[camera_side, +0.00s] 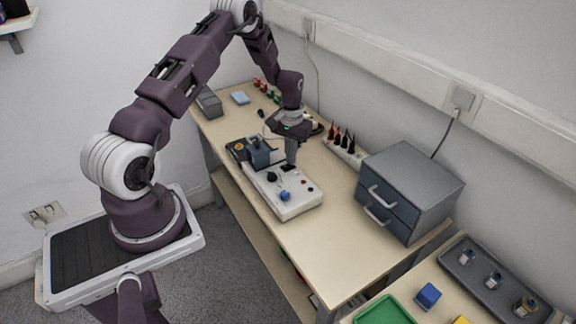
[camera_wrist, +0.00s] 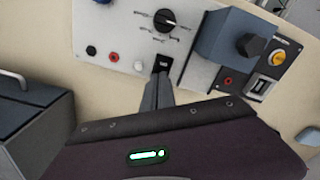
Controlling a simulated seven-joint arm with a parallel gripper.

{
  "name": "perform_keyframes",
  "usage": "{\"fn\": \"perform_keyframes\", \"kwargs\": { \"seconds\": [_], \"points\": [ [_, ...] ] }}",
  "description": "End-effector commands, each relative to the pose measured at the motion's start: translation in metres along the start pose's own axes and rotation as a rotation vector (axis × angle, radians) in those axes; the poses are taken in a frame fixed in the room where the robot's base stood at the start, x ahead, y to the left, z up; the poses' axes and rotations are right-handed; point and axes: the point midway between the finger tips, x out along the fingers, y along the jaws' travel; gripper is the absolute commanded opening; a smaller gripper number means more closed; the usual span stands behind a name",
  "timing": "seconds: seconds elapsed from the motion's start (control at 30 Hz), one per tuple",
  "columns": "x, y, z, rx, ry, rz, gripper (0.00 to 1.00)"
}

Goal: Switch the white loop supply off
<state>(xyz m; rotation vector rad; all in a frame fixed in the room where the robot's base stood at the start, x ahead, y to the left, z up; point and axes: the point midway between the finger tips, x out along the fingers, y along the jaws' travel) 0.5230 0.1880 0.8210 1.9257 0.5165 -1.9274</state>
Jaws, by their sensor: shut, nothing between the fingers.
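The white loop supply (camera_side: 296,200) is a white box on the wooden bench, with a black knob (camera_side: 272,176) and a blue knob (camera_side: 285,195) on its top panel. In the wrist view its panel (camera_wrist: 120,35) shows the black dial (camera_wrist: 165,20), small round sockets and a black rocker switch (camera_wrist: 163,64). My gripper (camera_side: 290,163) is shut and empty, pointing down over the supply's far edge. In the wrist view its fingertips (camera_wrist: 159,78) are right at the switch and cover its near side. I cannot tell whether they touch it, or its position.
A blue-grey clamp-like device (camera_side: 257,153) stands beside the supply; in the wrist view it has a dark knob (camera_wrist: 250,45). A grey drawer cabinet (camera_side: 408,190) stands to the right. Red and black leads (camera_side: 343,140) stand along the wall.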

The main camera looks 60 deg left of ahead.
Motion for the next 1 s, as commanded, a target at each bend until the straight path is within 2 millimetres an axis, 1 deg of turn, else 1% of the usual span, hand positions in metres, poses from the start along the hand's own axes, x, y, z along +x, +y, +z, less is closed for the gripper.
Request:
{"fn": "perform_keyframes", "kwargs": {
  "seconds": [0.1, 0.5, 0.6, 0.87, 0.9, 0.93, 0.97, 1.0],
  "points": [
    [-0.013, 0.0, -0.001, 0.0, 0.003, 0.0, 0.0],
    [-0.054, 0.0, -0.001, 0.0, 0.002, 0.0, 0.0],
    [-0.06, 0.0, 0.0, 0.0, 0.002, 0.0, 0.0],
    [-0.061, 0.0, 0.0, 0.0, 0.001, 0.0, 0.0],
    [-0.064, 0.001, 0.0, 0.002, 0.003, 0.0, 0.0],
    [-0.069, 0.003, 0.001, 0.007, 0.008, 0.0, 0.0],
    [-0.079, 0.007, 0.002, 0.015, 0.017, 0.001, 0.0],
    [-0.099, 0.016, 0.005, 0.034, 0.036, 0.002, 0.0]
  ]
}}
